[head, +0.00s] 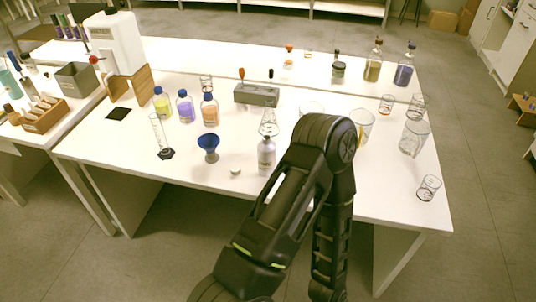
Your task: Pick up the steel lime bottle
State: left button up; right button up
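A silver-grey bottle (266,157) with a narrow neck stands upright near the front edge of the white table, just left of my arm. It is the only steel-looking bottle I see; any label on it is too small to read. A small pale round piece (235,171) lies on the table to its left. One of my black arms rises from the bottom of the picture, bends at the table and folds back down. It covers part of the tabletop right of the bottle. Neither gripper shows, and nothing is seen touching the bottle.
A blue funnel (208,143) and a glass cylinder (160,132) stand left of the bottle. A conical flask (268,125) stands close behind it. Yellow (162,103), purple (185,108) and orange (209,111) bottles stand further back. Glass beakers (413,136) stand at right.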

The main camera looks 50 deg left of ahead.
aim_at(266, 149)
jog(key=u, duration=1.75)
